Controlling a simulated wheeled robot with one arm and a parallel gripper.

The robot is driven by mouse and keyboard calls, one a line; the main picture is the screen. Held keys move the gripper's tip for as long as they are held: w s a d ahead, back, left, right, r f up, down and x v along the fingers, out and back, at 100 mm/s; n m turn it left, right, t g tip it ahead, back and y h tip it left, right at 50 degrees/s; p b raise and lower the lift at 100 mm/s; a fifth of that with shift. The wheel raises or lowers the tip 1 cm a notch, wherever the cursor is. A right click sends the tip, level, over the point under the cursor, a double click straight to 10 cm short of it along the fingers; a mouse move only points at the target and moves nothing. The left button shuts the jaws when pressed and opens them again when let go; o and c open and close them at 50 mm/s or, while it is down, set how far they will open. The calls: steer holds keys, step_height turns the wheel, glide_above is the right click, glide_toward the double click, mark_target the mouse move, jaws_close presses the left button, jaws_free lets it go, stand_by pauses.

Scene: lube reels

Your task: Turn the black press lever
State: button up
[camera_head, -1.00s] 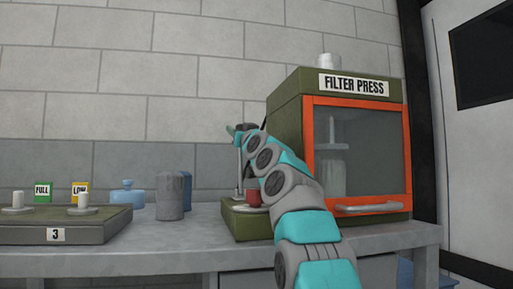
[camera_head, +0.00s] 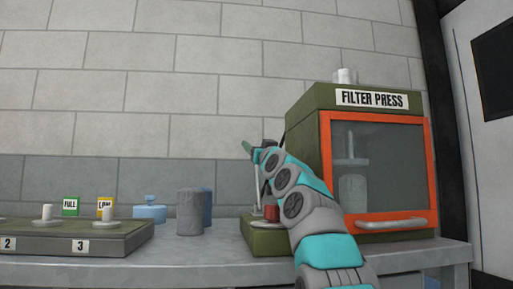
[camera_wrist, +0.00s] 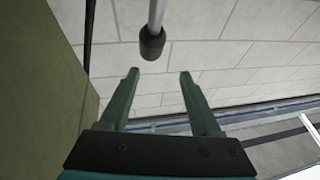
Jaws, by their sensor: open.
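The press lever shows in the wrist view as a thin grey rod with a black knob (camera_wrist: 152,42) at its end, at the top centre. My gripper (camera_wrist: 159,75) is open, its two green fingers apart and nothing between them. The knob is just beyond the fingertips, apart from them. In the head view my gripper (camera_head: 248,149) is at the left end of my arm, left of the filter press (camera_head: 303,185). A pale upright rod (camera_head: 257,185) stands below it over a small green base (camera_head: 262,243). My arm hides part of this area, and I cannot make out the knob there.
The green press body (camera_wrist: 30,90) is close on the left in the wrist view. In the head view the press has an orange-framed door with a handle (camera_head: 390,224). Grey canisters (camera_head: 190,212), a blue jar (camera_head: 149,208) and a numbered tray (camera_head: 100,247) stand left on the bench (camera_head: 200,270).

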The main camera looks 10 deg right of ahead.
steer(key=b+v, duration=0.5)
steer(key=v, duration=0.2)
steer(key=shift+s, duration=0.35)
steer(key=shift+d+f, duration=0.1)
steer(key=shift+f, duration=0.1)
stand_by(0.3)
